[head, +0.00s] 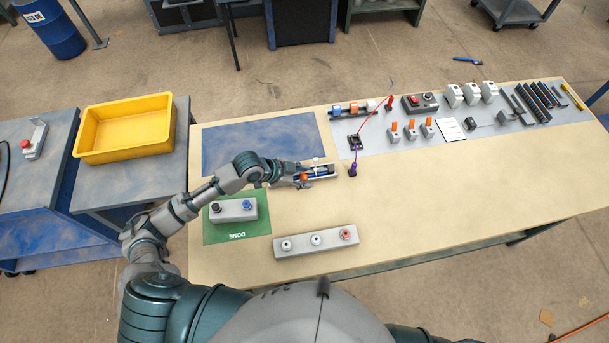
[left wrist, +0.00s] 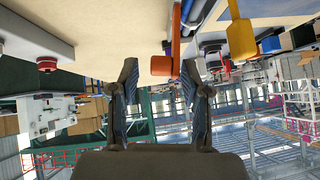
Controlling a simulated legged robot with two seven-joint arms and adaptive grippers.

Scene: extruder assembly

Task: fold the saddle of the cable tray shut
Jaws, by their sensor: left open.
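The cable tray (head: 326,171) is a short grey piece on the table, with blue and white parts on it. A small orange part (head: 303,177) is at its near side; I cannot tell for sure whether it is the saddle. My left gripper (head: 291,179) is at the tray's left end and hides part of it. In the left wrist view my left gripper (left wrist: 160,78) is open, and an orange end (left wrist: 162,66) shows between its fingertips. My right gripper is out of view.
A green mat (head: 240,233) with a two-button box (head: 234,209) lies near my left arm. A grey three-button box (head: 316,241) is at the near edge. A black connector (head: 352,170) with a purple-red cable stands right of the tray. The table's right middle is clear.

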